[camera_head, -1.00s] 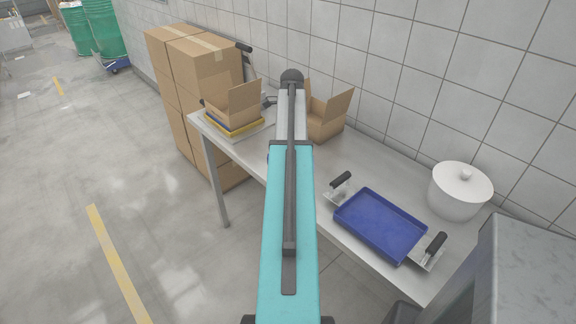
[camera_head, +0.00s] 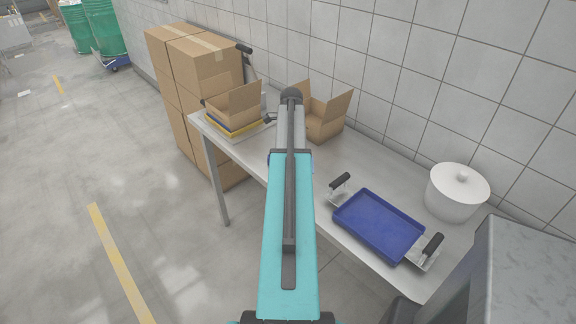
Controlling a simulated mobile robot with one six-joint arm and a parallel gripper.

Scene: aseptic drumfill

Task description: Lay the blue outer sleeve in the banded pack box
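Two open cardboard boxes stand on the table. The left box (camera_head: 233,106) has its flaps up and rests on flat yellow and blue layers (camera_head: 238,130). The right box (camera_head: 324,118) also has raised flaps and is partly behind my arm. I cannot tell a band on either box. I cannot make out a blue outer sleeve for certain. A small dark part (camera_head: 270,118), which may belong to my gripper, shows beside my arm between the boxes. The fingers and anything in them are hidden behind my arm.
A blue tray (camera_head: 378,224) with black-handled metal ends lies on the grey table (camera_head: 392,160). A white lidded pot (camera_head: 455,194) stands at the right. Stacked cartons (camera_head: 190,80) stand beyond the left end. The tiled wall (camera_head: 420,70) runs close behind the table.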

